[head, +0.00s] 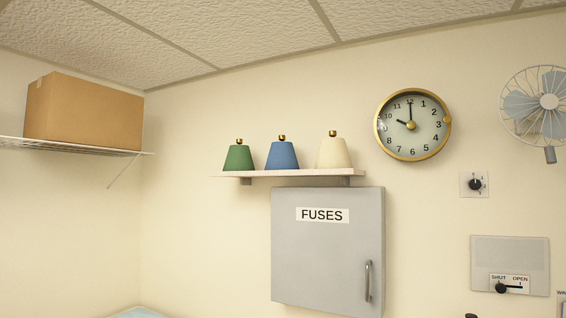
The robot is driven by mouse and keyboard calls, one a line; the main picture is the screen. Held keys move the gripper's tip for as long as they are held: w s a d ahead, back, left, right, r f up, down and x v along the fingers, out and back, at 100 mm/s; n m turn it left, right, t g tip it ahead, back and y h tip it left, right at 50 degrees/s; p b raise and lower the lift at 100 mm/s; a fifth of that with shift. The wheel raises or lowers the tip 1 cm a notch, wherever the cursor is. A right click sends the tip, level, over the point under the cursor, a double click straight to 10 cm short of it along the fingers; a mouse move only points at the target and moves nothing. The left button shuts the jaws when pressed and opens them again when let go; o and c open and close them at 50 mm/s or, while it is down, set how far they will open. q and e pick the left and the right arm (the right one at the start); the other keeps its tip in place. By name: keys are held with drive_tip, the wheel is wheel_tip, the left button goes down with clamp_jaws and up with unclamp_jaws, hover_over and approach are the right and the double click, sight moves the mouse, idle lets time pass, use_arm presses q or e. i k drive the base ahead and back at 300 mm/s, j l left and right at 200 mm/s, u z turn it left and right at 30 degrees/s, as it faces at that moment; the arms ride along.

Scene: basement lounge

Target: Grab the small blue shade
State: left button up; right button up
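The small blue shade (282,155) stands upright on a narrow wall shelf (300,173) in the head view, with a brass knob on top. It is between a green shade (239,158) on its left and a cream shade (333,153) on its right, with small gaps on both sides. Neither of my grippers is in view.
A grey fuse cabinet (322,270) hangs just below the shelf. A clock (412,125) and a fan (545,102) are on the wall at right. A cardboard box (84,112) sits on a wire shelf (60,148) at left. The wall between the shelves is bare.

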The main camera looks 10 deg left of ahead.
sight(282, 157)
drive_tip(key=i+l+u, duration=0.3)
drive_tip(key=i+l, duration=0.2)
drive_tip(key=i, duration=0.15)
drive_tip(key=i+l+u, duration=0.25)
drive_tip(key=i+l, duration=0.35)
